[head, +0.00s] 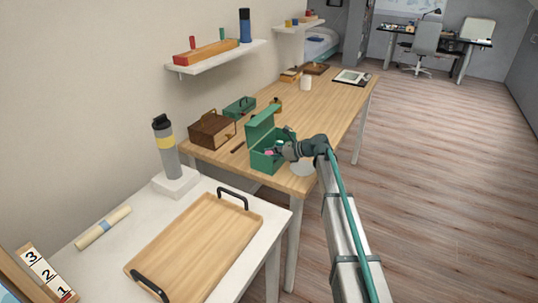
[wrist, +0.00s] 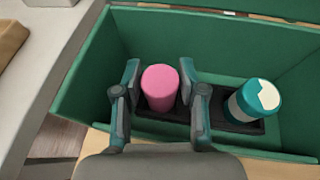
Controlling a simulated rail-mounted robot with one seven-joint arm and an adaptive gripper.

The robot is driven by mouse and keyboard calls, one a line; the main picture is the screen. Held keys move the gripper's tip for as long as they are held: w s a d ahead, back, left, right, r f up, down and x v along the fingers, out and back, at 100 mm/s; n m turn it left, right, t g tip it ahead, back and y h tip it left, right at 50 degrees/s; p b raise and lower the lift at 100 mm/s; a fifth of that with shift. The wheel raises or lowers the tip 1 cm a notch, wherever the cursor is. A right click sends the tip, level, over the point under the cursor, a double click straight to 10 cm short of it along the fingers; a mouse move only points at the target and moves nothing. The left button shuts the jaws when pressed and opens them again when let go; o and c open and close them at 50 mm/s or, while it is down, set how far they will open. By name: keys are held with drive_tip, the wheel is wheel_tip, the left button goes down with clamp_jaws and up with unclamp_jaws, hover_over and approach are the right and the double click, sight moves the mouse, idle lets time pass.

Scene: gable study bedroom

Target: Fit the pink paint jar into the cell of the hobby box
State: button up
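The green hobby box (head: 265,162) stands on the wooden table with its lid up; it fills much of the wrist view (wrist: 80,85). Inside it is a dark insert with cells (wrist: 205,124). The pink paint jar (wrist: 160,85) is upright at the insert's left part; its base is partly hidden. My gripper (wrist: 160,95) has one finger on each side of this jar, very close to it. I cannot tell whether both fingers touch it. In the head view my gripper (head: 281,151) reaches into the box, and a bit of pink (head: 268,152) shows there.
A brown box (head: 212,130) and a smaller green box (head: 239,107) stand behind the hobby box. A wooden tray (head: 195,245) lies on the white table in front.

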drive_tip(key=shift+o, duration=1)
drive_tip(key=shift+r, duration=0.1)
drive_tip(key=b+v, duration=0.1)
drive_tip(key=v, duration=1.1)
drive_tip(key=shift+b, duration=0.35)
drive_tip(key=shift+d, duration=0.1)
